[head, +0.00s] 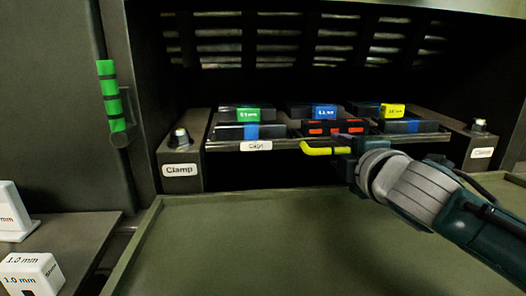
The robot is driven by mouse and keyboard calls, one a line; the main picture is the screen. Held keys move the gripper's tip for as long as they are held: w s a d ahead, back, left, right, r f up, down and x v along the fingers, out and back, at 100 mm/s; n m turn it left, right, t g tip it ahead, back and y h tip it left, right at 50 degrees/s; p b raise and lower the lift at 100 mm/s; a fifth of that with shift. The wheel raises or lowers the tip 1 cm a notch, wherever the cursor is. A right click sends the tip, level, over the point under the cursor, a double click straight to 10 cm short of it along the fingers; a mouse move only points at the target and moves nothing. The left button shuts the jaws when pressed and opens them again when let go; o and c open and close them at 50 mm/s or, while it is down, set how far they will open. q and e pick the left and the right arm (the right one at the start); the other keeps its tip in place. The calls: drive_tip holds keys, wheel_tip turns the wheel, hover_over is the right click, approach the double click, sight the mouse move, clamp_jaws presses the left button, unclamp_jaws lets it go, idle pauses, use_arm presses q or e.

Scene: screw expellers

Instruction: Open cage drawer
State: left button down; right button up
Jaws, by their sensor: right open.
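The cage drawer (292,143) is a dark rack inside the machine's opening, with a white label on its front edge that looks like "Cage". A yellow handle (322,151) stands out at its front. My right gripper (342,145) comes in from the lower right and is at the right end of the yellow handle. It is open; I cannot tell whether its fingers are around the handle or only beside it. The gripper hides part of the rack's front right. My left gripper is not in view.
Dark blocks with green (248,115), blue (324,112) and yellow (392,110) labels sit on the rack. Clamp posts (180,168) (481,150) flank it. A green-striped handle (112,95) is at left. An olive tray (250,245) lies empty in front. White labelled boxes (32,272) stand lower left.

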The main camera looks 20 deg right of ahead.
drive_tip(key=shift+w+d+f, duration=0.1)
drive_tip(key=shift+w, duration=0.4)
clamp_jaws()
idle(1.2)
